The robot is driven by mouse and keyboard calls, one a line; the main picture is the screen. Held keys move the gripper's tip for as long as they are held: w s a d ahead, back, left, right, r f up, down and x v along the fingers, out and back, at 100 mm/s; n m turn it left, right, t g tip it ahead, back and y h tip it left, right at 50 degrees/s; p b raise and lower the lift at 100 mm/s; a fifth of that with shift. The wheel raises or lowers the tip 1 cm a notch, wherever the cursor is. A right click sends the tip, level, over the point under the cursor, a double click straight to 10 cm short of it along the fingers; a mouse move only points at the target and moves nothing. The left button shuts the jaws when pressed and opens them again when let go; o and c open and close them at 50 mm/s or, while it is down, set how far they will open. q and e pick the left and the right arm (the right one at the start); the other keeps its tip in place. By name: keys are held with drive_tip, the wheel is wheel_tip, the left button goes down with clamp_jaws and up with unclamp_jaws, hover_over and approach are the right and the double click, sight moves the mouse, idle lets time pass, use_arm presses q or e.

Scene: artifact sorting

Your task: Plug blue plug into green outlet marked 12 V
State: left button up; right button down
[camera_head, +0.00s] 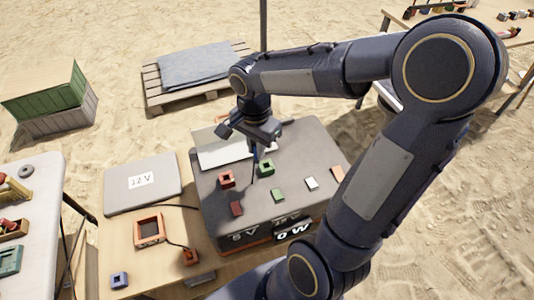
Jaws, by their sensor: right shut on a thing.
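My right gripper (257,143) is above the far middle of a dark grey case. It points down and is shut on a small dark blue piece (256,154), which looks like the blue plug but is partly hidden by the fingers. A thin dark line like a cable hangs by it. A green outlet (266,168) is on the case top just below and right of the fingertips; I cannot tell whether the plug touches it. A red outlet (227,179) is to its left. The 12 V marking is not clearly readable at the outlet. My left gripper is not in view.
The grey case (210,205) has flat green (278,195), dark red (237,209), white (311,183) and tan (337,173) pieces on top.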

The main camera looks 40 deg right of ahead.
drive_tip(key=shift+w+d+f, duration=0.25)
drive_tip(key=shift+d+f, duration=0.45)
drive_tip(key=shift+f, duration=0.8)
drive_tip(key=shift+w+d+f, duration=0.3)
drive_tip(key=shift+d+f, duration=0.45)
drive_tip(key=shift+f, duration=0.7)
drive_tip(key=shift+w+d+f, duration=0.25)
drive_tip(key=shift+d+f, duration=0.45)
drive_tip(key=shift+f, duration=0.8)
drive_tip(key=shift+f, duration=0.2)
drive_tip(key=c, duration=1.4)
unclamp_jaws()
drive_tip(key=shift+c, duration=0.2)
drive_tip(key=shift+r, duration=0.15)
wheel_tip(320, 180, up, 11)
drive_tip(key=s+a+r+n+t+y, duration=0.3)
drive_tip(key=s+a+n+t, duration=0.2)
drive_tip(key=s+a+n, duration=0.6)
drive_tip(key=s+n, duration=0.2)
drive_tip(key=s, duration=0.1)
drive_tip(key=shift+t+y+p, duration=0.3)
drive_tip(key=shift+y+p, duration=0.05)
drive_tip(key=shift+y, duration=0.05)
